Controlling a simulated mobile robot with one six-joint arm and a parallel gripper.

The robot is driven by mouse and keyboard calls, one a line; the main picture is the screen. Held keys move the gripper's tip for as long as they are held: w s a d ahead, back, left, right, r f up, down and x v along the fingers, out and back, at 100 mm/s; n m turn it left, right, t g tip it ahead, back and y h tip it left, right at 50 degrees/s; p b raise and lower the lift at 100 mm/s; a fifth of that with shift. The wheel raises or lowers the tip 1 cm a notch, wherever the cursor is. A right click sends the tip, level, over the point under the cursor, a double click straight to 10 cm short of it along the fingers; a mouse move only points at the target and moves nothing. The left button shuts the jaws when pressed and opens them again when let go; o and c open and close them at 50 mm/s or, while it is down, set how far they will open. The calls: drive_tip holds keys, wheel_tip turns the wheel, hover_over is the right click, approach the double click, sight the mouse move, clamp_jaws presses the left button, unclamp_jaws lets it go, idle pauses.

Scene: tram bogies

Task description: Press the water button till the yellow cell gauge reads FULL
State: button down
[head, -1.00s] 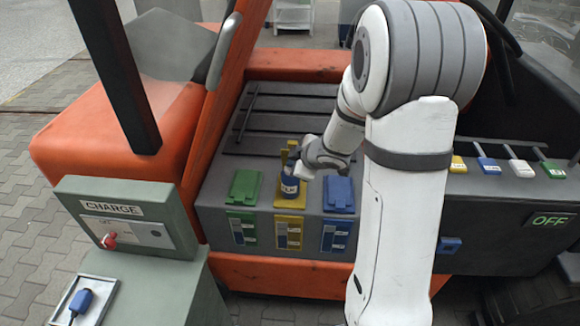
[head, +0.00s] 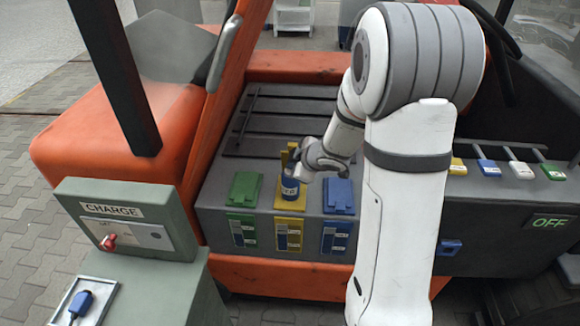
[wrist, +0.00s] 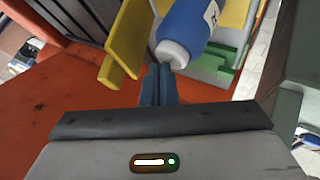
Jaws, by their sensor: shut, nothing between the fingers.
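The yellow cell (head: 290,203) is the middle one of three, and its yellow lid stands raised (wrist: 125,45). A blue bottle-like filler with a white label (head: 289,190) stands upright on this cell. In the wrist view the blue filler (wrist: 188,28) shows a white end close to my fingertips. My gripper (wrist: 160,75) is shut and empty, its tips just beside that white end; I cannot tell whether they touch. In the head view my gripper (head: 300,172) is at the filler's top. The yellow cell gauge (head: 289,236) is on the front face; its reading is too small to tell.
Green (head: 244,188) and blue (head: 339,196) cells with shut lids flank the yellow one. A CHARGE box (head: 125,220) with a red knob stands at left. An orange body surrounds the cells.

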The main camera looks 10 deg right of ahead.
drive_tip(key=shift+r+p, duration=0.9)
drive_tip(key=shift+r, duration=0.15)
wheel_tip(320, 180, up, 5)
drive_tip(key=p, duration=0.5)
